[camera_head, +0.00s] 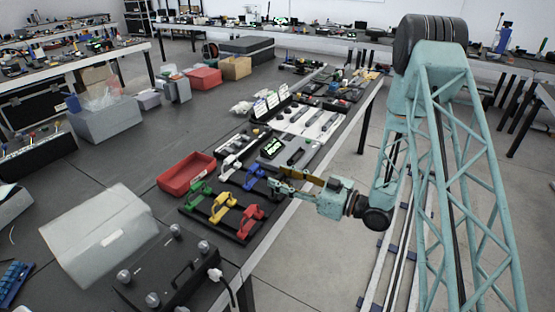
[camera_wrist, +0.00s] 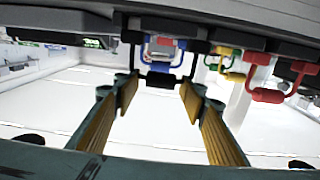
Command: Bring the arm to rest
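My teal gripper (camera_head: 280,186) is stretched out to the left over the front edge of the long dark workbench (camera_head: 190,120). It is beside the row of coloured handle-shaped parts, with its tips near the blue one (camera_head: 253,177). In the wrist view the two yellow-lined fingers of my gripper (camera_wrist: 160,92) stand wide apart, with nothing held between them. The blue part also shows in the wrist view (camera_wrist: 163,80), past the fingertips. Whether the tips touch anything cannot be told.
Green (camera_head: 199,193), yellow (camera_head: 222,208) and red (camera_head: 249,216) handle-shaped parts sit on a black rack. A red bin (camera_head: 187,174) lies behind them. A black box with knobs (camera_head: 170,268) stands nearer. Free floor (camera_head: 310,260) lies right of the bench.

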